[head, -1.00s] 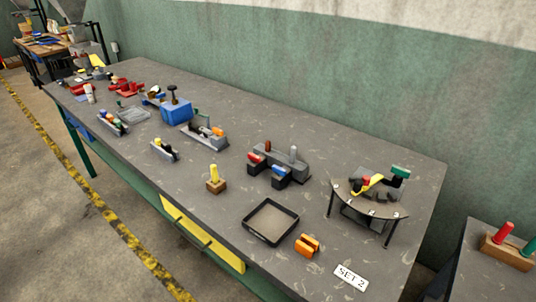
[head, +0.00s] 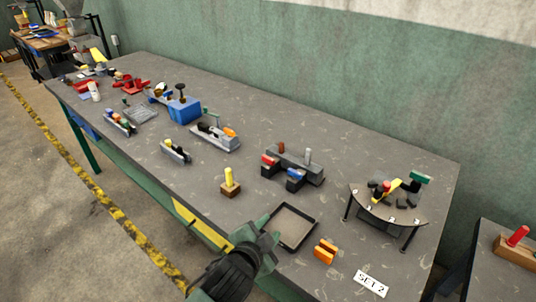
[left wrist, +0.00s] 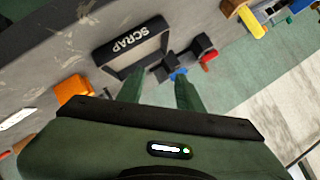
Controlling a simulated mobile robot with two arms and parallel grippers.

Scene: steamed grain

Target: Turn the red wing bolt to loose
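A dark grey fixture (head: 298,164) stands mid-table and carries a red part (head: 269,160) on its left arm and a blue part (head: 295,174) on its front arm. The red part may be the red wing bolt; it is too small to tell its shape or setting. In the left wrist view, a red part (left wrist: 209,57) and a blue part (left wrist: 180,73) show beyond the fingers. My left gripper (head: 268,231) is over the table's front edge by the scrap tray, short of the fixture, open and empty. Its fingers (left wrist: 160,88) stand apart. My right gripper is not in view.
The scrap tray (head: 303,212) and an orange block (head: 325,251) lie near the front edge. A yellow peg on a wooden block (head: 229,182) stands left of the tray. A curved stand (head: 385,213) is at right. Bare table lies between tray and fixture.

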